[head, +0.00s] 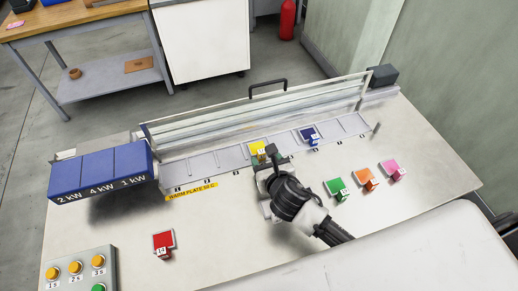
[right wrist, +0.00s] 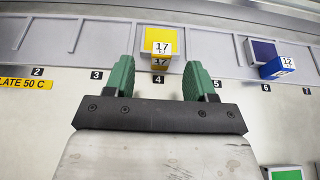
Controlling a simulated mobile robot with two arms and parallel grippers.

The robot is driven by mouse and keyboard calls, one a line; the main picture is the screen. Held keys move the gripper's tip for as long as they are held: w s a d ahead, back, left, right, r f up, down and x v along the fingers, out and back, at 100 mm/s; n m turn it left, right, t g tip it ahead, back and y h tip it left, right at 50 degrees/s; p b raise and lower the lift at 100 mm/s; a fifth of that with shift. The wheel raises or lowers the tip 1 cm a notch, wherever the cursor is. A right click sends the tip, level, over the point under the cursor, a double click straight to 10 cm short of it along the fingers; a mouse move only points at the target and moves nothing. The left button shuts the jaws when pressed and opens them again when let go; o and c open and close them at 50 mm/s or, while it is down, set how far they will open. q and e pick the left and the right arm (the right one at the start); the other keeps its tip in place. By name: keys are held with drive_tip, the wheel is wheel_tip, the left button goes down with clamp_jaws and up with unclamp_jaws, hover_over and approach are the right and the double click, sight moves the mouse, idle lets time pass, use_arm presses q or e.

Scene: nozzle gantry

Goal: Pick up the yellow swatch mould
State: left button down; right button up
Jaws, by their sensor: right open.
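The yellow swatch mould (head: 257,147) sits on the grey slotted warm plate (head: 207,164), near its middle. In the right wrist view the yellow mould (right wrist: 161,36) carries a white label reading 17 and lies above the mark 4. My right gripper (right wrist: 159,77) is open, its two green fingers apart with nothing between them. The mould is just beyond the fingertips, roughly centred between them. In the head view my right gripper (head: 271,161) partly hides the plate beside the mould. My left gripper is not in view.
A blue mould (head: 309,134) sits farther right on the plate. Green (head: 336,187), orange (head: 365,178) and pink (head: 391,167) moulds lie on the table at right, a red one (head: 163,241) at front left. A clear guard (head: 250,103) stands behind the plate; blue boxes (head: 100,172) stand left.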

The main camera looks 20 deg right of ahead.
sight(262, 152)
drive_tip(key=x, duration=0.4)
drive_tip(key=shift+w+r, duration=0.2)
drive_tip(key=shift+r, duration=0.05)
drive_tip(key=c, duration=1)
